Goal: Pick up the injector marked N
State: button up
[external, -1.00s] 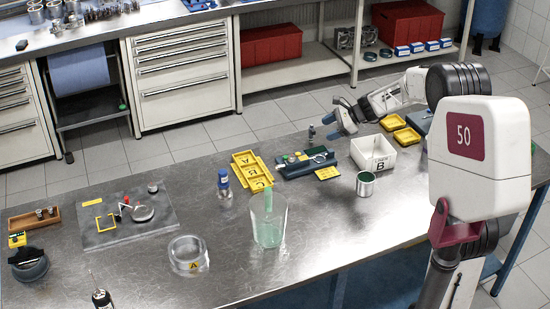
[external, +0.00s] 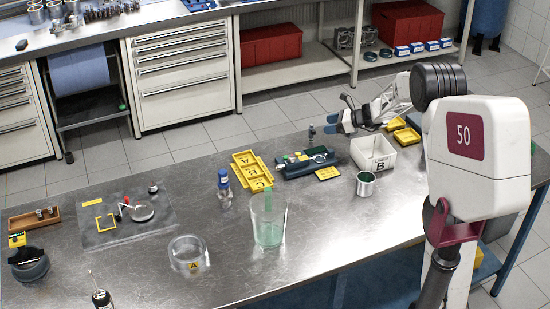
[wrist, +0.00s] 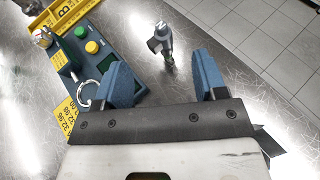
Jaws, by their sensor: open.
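The part lies just beyond the fingertips, roughly centred on the gap, and appears apart from both fingers.
A dark fixture (external: 293,171) with green and yellow knobs and a ring sits close by, under the left finger in the wrist view. A yellow tray (external: 243,158), white bin B (external: 386,161) and metal can (external: 365,190) stand near. Bare floor lies beyond the table edge.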

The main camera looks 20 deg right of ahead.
aim_at(313, 127)
jog(key=shift+x, duration=1.3)
jog(key=shift+a, duration=0.1)
jog(key=shift+x, duration=2.55)
jog(key=shift+c, duration=0.3)
jog(key=c, duration=0.9)
jog(key=shift+r, duration=0.2)
